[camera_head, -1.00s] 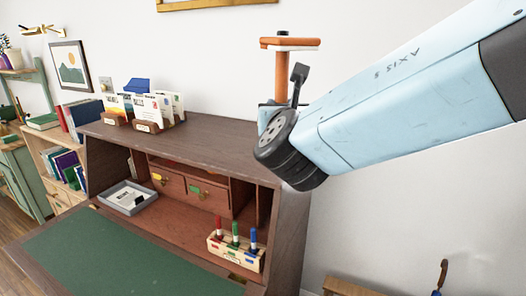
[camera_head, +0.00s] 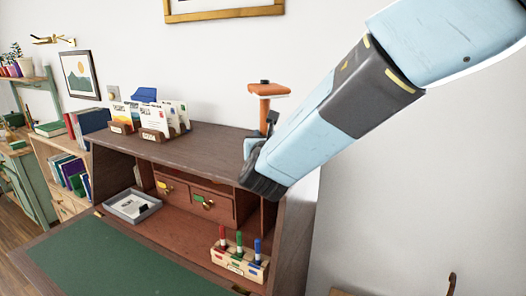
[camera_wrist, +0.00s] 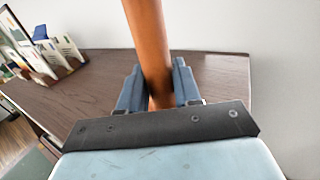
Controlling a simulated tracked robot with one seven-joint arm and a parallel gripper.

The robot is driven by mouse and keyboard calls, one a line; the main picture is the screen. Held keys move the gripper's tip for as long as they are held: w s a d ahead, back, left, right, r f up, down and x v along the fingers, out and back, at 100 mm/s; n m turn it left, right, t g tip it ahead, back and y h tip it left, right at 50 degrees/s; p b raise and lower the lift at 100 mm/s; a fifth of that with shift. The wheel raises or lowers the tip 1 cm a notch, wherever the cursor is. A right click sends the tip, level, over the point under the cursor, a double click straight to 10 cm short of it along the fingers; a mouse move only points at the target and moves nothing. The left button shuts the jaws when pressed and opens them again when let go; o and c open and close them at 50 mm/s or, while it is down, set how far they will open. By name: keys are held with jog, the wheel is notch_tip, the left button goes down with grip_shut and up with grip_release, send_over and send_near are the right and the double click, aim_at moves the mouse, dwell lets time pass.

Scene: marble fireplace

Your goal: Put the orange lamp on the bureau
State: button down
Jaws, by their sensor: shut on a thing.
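The orange lamp (camera_head: 268,90) has a flat orange head with a pale underside on an orange stem. It is held roughly upright at the right end of the dark wooden bureau top (camera_head: 205,150). My gripper (camera_wrist: 158,80) is shut on the lamp's stem, with a blue-grey finger on each side in the wrist view. The stem (camera_wrist: 147,35) shows close up there, with the bureau top (camera_wrist: 215,75) behind it. The lamp's foot is hidden by my wrist and gripper, so I cannot tell whether it touches the top.
Card holders with cards (camera_head: 150,120) stand at the left back of the bureau top; its middle is clear. Below are a grey tray (camera_head: 132,206), drawers and a pen block (camera_head: 240,262). A wall stands close behind. A bookshelf (camera_head: 62,165) is to the left.

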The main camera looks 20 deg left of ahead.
jog(key=shift+w+a+f, duration=0.2)
jog(key=shift+w+f, duration=0.05)
jog(key=shift+f, duration=0.15)
jog(key=shift+w+a+f, duration=0.2)
jog(key=shift+f, duration=0.2)
notch_tip(320, 180, down, 3)
jog(key=shift+r, duration=0.1)
jog(key=c, duration=0.8)
grip_release()
jog(key=shift+s+d, duration=0.15)
jog(key=shift+s, duration=0.4)
jog(key=v, duration=1.1)
